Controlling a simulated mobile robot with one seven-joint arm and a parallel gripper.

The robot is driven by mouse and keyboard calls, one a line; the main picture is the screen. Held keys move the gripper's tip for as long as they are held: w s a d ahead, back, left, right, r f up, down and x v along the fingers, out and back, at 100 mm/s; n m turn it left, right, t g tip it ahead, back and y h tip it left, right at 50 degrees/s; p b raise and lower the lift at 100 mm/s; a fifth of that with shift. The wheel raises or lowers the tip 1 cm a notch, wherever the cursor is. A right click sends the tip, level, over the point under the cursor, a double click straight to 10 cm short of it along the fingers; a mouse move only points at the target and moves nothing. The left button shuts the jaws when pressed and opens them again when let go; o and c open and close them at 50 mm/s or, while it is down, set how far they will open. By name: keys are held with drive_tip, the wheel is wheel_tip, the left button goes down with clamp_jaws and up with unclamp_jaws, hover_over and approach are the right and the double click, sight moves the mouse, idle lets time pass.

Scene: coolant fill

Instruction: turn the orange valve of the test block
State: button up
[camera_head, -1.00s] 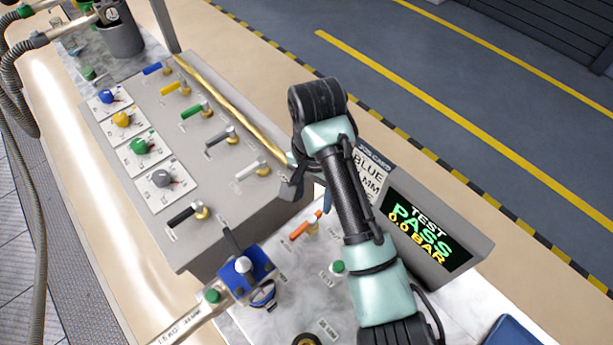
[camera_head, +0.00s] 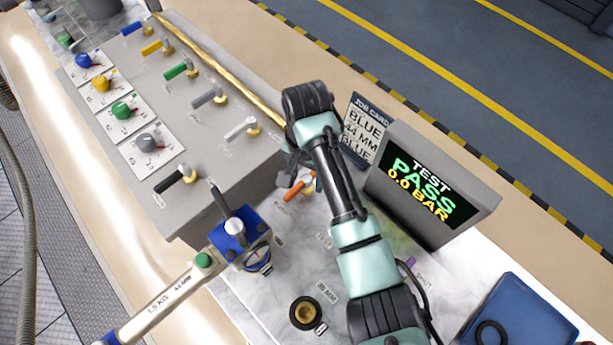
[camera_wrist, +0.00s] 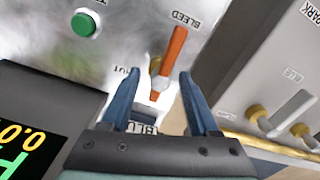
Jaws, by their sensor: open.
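The orange valve (camera_head: 297,190) has a lever handle on a brass stem and sits on the pale test block (camera_head: 290,265), beside the grey panel. In the wrist view, the orange lever (camera_wrist: 174,52) slants upward from its stem beside a "BLEED" label. My gripper (camera_wrist: 158,82) is open and empty there, with its two blue fingers apart. The lever's lower end shows between the fingertips; I cannot tell whether they touch it. In the head view, my gripper (camera_head: 292,172) is beside the valve and partly hidden by my wrist.
A display (camera_head: 435,185) reading "TEST PASS 0.0 BAR" stands right of my arm, with a job card (camera_head: 364,130) behind it. The grey panel (camera_head: 225,135) carries several levers and knobs. A blue tray (camera_head: 525,315) is at lower right.

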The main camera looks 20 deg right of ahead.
drive_tip(key=shift+f, duration=0.55)
clamp_jaws()
